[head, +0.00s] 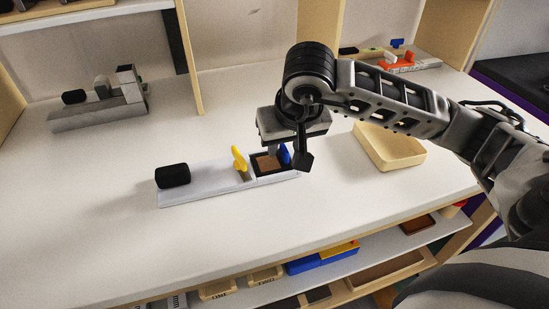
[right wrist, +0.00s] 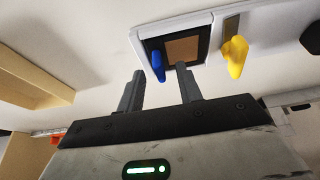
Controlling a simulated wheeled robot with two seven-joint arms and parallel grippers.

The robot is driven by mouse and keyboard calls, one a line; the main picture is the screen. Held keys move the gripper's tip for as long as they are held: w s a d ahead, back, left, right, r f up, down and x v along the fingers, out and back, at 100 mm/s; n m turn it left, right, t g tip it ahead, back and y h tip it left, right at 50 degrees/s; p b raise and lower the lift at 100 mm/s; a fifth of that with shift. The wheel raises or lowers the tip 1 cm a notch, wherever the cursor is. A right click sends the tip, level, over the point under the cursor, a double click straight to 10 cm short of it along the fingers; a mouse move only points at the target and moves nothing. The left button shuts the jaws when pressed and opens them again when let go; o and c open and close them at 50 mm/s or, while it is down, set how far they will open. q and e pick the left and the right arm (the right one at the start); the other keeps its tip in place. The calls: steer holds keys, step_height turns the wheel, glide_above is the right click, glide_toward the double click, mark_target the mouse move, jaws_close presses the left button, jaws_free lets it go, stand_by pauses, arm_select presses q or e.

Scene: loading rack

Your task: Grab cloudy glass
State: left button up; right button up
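I cannot pick out a cloudy glass for certain in either view. My right gripper (head: 288,152) is over the right end of a pale rail-like holder (head: 205,185) on the white table. The holder carries a brown square in a black frame (head: 268,164), a blue tab (head: 285,154), a yellow tab (head: 239,159) and a black cylinder (head: 172,176). The fingertips are close to the black-framed square (right wrist: 183,48) and the blue tab (right wrist: 158,66). My left gripper is not in view.
A grey rail-like device (head: 100,115) stands at the back left. A shallow tan tray (head: 410,160) lies right of the holder, partly behind my right arm. A piece with orange and blue parts (head: 398,62) is at the back right. The table's front left is clear.

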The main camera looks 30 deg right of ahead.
jaws_close()
steer(key=shift+r, duration=0.15)
